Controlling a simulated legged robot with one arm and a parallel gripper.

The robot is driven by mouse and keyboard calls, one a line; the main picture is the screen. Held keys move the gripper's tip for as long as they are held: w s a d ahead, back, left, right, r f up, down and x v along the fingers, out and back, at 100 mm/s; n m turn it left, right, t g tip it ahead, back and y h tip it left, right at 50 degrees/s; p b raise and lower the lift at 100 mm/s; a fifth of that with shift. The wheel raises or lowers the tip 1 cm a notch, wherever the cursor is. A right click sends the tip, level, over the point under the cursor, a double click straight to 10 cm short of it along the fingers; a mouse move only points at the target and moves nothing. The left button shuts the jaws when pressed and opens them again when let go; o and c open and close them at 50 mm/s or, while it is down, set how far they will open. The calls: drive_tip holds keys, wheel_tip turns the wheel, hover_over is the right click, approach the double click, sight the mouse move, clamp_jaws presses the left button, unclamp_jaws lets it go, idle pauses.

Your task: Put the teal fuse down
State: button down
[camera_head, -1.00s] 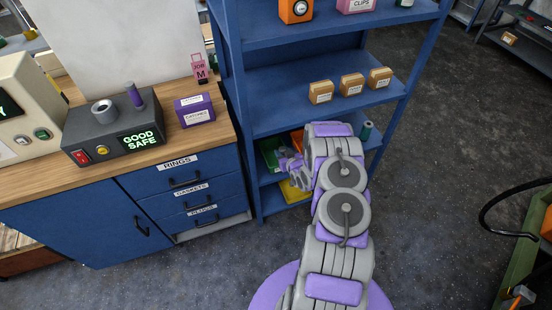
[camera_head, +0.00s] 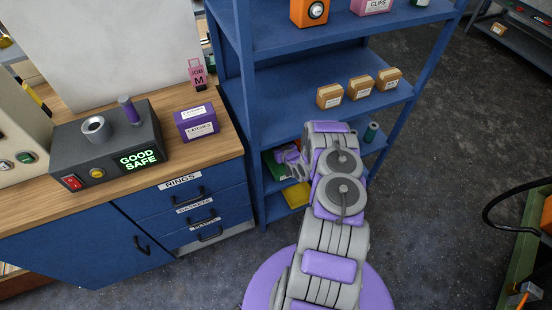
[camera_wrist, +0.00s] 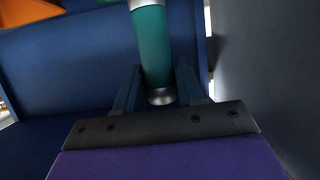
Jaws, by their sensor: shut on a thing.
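The teal fuse (camera_wrist: 152,45) is a teal cylinder with silver ends. In the wrist view it stands between the two dark fingers of my gripper (camera_wrist: 160,88), which is shut on it. Its upper end runs out of the picture, and its lower silver cap shows near the finger bases. In the head view my gripper (camera_head: 287,157) is at the lower level of the blue shelf unit (camera_head: 310,92), left of my forearm. The held fuse cannot be made out there.
Green (camera_head: 270,161) and yellow (camera_head: 296,195) bins sit low in the shelf unit by my gripper. A small teal cylinder (camera_head: 371,131) stands on the shelf right of my arm. Tan boxes (camera_head: 360,87) line the level above. A workbench with drawers (camera_head: 190,205) is at left.

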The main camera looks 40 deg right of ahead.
drive_tip(key=f, duration=0.1)
drive_tip(key=d+f, duration=0.1)
drive_tip(key=f, duration=0.1)
drive_tip(key=f+b, duration=0.1)
drive_tip(key=f, duration=0.1)
drive_tip(key=shift+d+f, duration=0.2)
drive_tip(key=shift+d, duration=0.1)
drive_tip(key=f, duration=0.1)
drive_tip(key=f+b, duration=0.1)
drive_tip(key=f, duration=0.1)
drive_tip(key=shift+a+f, duration=0.1)
drive_tip(key=shift+a, duration=0.2)
drive_tip(key=shift+a+f, duration=0.2)
drive_tip(key=shift+a, duration=0.1)
drive_tip(key=shift+d, duration=0.25)
drive_tip(key=c, duration=0.8)
unclamp_jaws()
drive_tip(key=shift+d+f, duration=0.3)
drive_tip(key=shift+d, duration=0.1)
drive_tip(key=shift+c, duration=0.2)
drive_tip(key=shift+o, duration=0.7)
drive_tip(key=shift+a, duration=0.1)
drive_tip(key=shift+a+r, duration=0.25)
drive_tip(key=shift+a, duration=0.2)
drive_tip(key=shift+s+d+r, duration=0.1)
drive_tip(key=shift+s, duration=0.3)
drive_tip(key=shift+p+v, duration=1.15)
drive_tip(key=shift+v, duration=4.4)
